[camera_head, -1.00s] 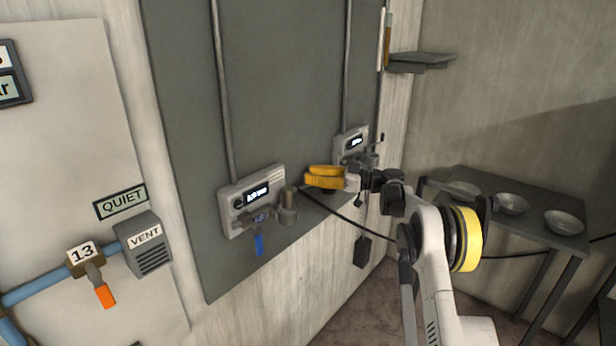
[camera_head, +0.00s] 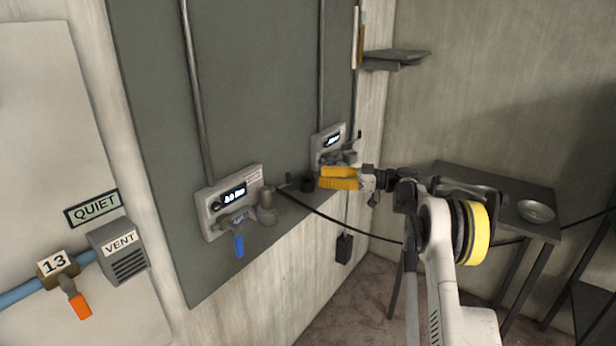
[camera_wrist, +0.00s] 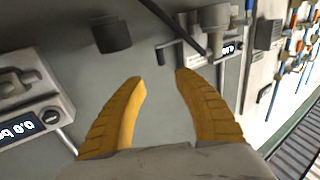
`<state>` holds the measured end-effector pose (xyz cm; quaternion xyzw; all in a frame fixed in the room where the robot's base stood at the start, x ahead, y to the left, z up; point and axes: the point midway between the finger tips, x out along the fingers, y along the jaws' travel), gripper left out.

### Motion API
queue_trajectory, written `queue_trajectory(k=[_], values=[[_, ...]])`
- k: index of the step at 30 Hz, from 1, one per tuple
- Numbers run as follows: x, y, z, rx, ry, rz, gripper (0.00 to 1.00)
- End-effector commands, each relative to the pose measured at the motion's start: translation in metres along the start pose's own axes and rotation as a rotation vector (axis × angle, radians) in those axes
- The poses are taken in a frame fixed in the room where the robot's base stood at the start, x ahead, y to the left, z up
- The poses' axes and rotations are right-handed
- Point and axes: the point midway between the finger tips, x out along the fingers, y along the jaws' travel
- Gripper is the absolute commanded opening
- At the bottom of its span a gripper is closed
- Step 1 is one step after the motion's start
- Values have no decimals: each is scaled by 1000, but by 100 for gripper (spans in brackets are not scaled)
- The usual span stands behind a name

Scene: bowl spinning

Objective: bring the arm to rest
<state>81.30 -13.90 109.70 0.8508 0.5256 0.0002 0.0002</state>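My gripper (camera_head: 338,178) has yellow fingers and sits in front of the grey wall panel (camera_head: 268,85), beside the right-hand device. In the wrist view my gripper (camera_wrist: 158,80) has its two fingers apart, with nothing between them but bare panel behind. My arm reaches in from the lower right, its elbow bent, and its white links fill the lower right of the head view.
Two display units, left (camera_head: 232,200) and right (camera_head: 328,145), are fixed to the panel. A shelf (camera_head: 396,58) is above.

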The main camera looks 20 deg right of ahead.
Motion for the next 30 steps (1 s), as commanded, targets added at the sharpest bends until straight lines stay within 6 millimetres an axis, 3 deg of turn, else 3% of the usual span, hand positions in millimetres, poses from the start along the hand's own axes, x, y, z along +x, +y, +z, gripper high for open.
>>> queue_trajectory(k=[7, 17, 21, 26, 30], values=[[-10, 0, 0, 0, 0, 0, 38], [-9, 0, 0, 0, 0, 0, 38], [0, -5, -8, 31, -31, 2, 38], [33, -34, -35, 165, -171, 26, 38], [59, -82, -58, 314, -341, 91, 38]])
